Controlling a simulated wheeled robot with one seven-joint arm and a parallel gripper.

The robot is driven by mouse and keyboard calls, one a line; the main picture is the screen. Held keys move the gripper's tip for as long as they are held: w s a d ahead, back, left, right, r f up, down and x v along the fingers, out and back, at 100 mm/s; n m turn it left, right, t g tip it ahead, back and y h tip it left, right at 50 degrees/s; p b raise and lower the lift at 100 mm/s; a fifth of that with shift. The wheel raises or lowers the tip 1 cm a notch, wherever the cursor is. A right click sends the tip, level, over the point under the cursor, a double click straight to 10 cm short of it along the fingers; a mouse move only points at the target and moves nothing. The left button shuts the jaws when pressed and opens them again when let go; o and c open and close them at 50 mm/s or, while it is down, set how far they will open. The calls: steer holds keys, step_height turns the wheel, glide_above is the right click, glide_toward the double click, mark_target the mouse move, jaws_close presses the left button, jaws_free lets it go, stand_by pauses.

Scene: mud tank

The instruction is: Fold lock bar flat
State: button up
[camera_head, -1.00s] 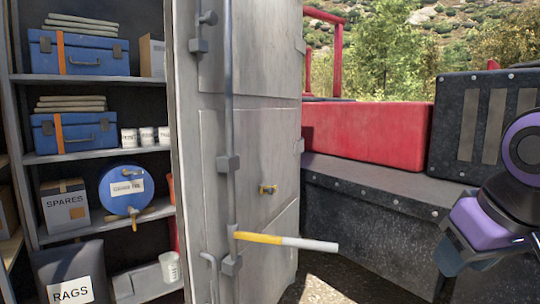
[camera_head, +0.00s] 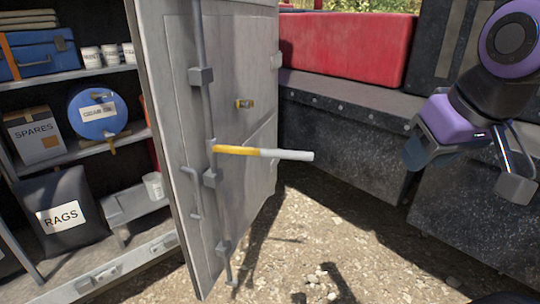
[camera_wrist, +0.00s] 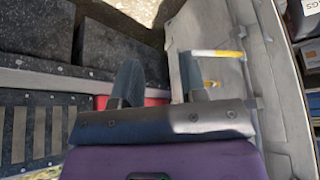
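The lock bar (camera_head: 284,154) has a yellow inner part and a white outer end. It sticks out to the right from the vertical rod on the grey cabinet door (camera_head: 235,130), roughly level and away from the door face. It also shows in the wrist view (camera_wrist: 215,53), above and right of the fingers. My gripper (camera_head: 425,155) is at the right in the head view, well apart from the bar. In the wrist view my gripper (camera_wrist: 159,78) has its two fingers spread with nothing between them.
The door stands open beside shelves holding a blue drum (camera_head: 97,112), a spares box (camera_head: 34,135) and a rags bag (camera_head: 64,205). A dark riveted ledge (camera_head: 340,110) lies behind. Gravel ground (camera_head: 330,235) is open in front.

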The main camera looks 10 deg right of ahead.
steer(key=shift+w+r, duration=0.1)
steer(key=shift+w, duration=0.2)
jaws_close()
steer(key=w+a+f+m, duration=0.1)
steer(key=w+a+f, duration=0.1)
steer(key=w, duration=0.6)
steer(key=w+a+f+m+g, duration=0.1)
steer(key=w+a+f+m, duration=0.1)
steer(key=w, duration=0.7)
steer(key=w+a+f+m+g+h, duration=0.1)
steer(key=w+a+f, duration=0.1)
steer(key=w, duration=0.7)
steer(key=shift+a+m, duration=0.3)
steer(key=shift+a, duration=0.25)
